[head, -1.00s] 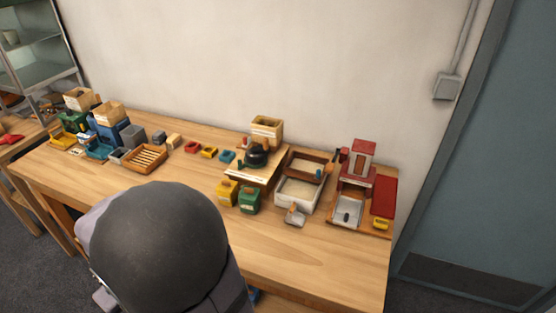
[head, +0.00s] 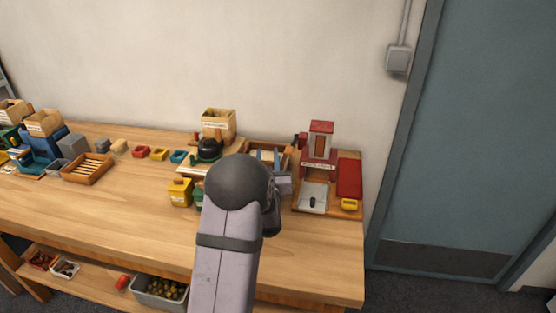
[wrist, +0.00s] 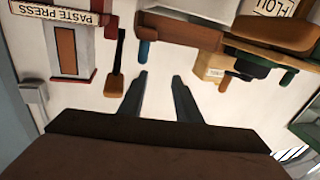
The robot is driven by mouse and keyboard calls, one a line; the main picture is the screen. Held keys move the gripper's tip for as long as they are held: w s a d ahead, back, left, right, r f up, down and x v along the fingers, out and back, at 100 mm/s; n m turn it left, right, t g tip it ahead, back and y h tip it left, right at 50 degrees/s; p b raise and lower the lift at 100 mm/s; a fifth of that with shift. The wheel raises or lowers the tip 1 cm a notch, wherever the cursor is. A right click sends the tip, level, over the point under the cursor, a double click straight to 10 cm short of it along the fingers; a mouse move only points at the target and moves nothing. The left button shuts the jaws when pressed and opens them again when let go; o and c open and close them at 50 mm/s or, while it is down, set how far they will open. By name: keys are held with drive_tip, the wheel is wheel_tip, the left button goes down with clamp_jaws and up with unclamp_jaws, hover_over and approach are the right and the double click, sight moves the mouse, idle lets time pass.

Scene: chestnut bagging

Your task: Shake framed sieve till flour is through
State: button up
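The framed sieve (head: 287,150) is a brown wooden frame at the back right of the bench, mostly hidden behind my arm in the head view. In the wrist view, which looks upside down, a brown wooden frame (wrist: 185,30) with a blue peg, apparently the sieve, lies beyond my fingertips. The flour and the white tray below the sieve are hidden in the head view.
The red paste press (head: 320,142) stands right of my gripper, with a white tray (head: 312,198) before it. A dark pot (head: 209,149) and a yellow canister (head: 180,192) stand to the left. The bench's front left (head: 110,215) is clear.

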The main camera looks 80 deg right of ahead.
drive_tip(key=shift+m+g, duration=0.9)
drive_tip(key=s+f, duration=0.1)
drive_tip(key=f, duration=0.1)
drive_tip(key=s+f+b, duration=0.1)
drive_tip(key=s, duration=0.1)
drive_tip(key=shift+a+f, duration=0.1)
drive_tip(key=shift+f, duration=0.3)
drive_tip(key=d+p, duration=0.1)
drive_tip(key=d, duration=0.4)
drive_tip(key=shift+w+d+p, duration=0.2)
drive_tip(key=shift+d+p, duration=0.1)
drive_tip(key=shift+p, duration=0.1)
drive_tip(key=shift+w+d+r, duration=0.15)
drive_tip(key=shift+w+r, duration=0.05)
drive_tip(key=shift+r, duration=0.05)
drive_tip(key=shift+w+d+f+p, duration=0.1)
drive_tip(key=shift+d+p, duration=0.2)
drive_tip(key=shift+d, duration=0.6)
